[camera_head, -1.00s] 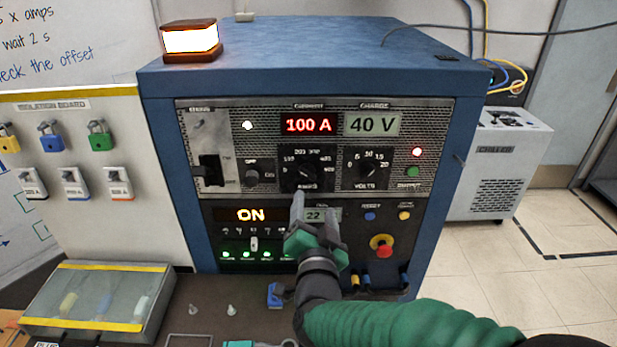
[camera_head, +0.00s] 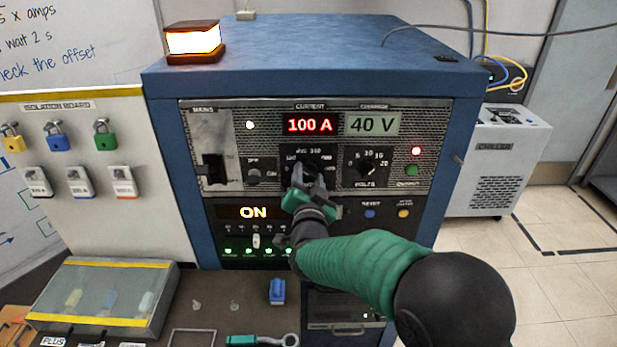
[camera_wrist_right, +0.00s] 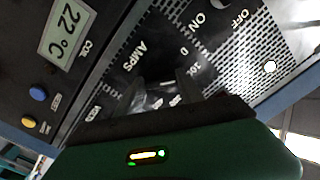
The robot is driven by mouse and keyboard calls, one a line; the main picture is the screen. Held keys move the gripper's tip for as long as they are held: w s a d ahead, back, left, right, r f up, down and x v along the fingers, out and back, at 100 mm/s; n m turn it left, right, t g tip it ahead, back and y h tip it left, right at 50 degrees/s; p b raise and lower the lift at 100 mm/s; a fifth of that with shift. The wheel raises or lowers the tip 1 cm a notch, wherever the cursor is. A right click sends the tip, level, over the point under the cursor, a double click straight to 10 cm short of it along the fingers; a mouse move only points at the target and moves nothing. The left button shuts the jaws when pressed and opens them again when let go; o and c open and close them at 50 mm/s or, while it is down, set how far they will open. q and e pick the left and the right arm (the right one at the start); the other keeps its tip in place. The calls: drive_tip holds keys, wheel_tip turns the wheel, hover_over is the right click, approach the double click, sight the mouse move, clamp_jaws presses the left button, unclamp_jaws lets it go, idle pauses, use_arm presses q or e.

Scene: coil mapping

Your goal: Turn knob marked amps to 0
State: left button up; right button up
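The amps knob (camera_head: 312,166) is a black dial on the upper panel, under the red display (camera_head: 310,124) that reads 100 A. My right gripper (camera_head: 308,180) is in front of it, its fingers reaching up over the knob's lower part and hiding some of the scale. In the right wrist view the fingers (camera_wrist_right: 165,98) stand by the AMPS label (camera_wrist_right: 135,57); they look apart, with dark knob surface around them. I cannot tell whether they touch the knob or grip it. My left gripper does not show clearly in any view.
The volts knob (camera_head: 368,167) is close at the right, and the on/off switch (camera_head: 254,173) at the left. A lit ON display (camera_head: 252,212) is below. A clear-lidded box (camera_head: 100,300) and a blue clip (camera_head: 277,291) lie on the bench.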

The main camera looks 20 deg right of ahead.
drive_tip(key=c, duration=0.9)
drive_tip(key=shift+o, duration=0.2)
drive_tip(key=shift+n, duration=0.4)
drive_tip(key=n+p, duration=0.1)
drive_tip(key=n, duration=0.2)
drive_tip(key=shift+n+p, duration=0.55)
drive_tip(key=shift+n, duration=1.15)
drive_tip(key=o, duration=1.4)
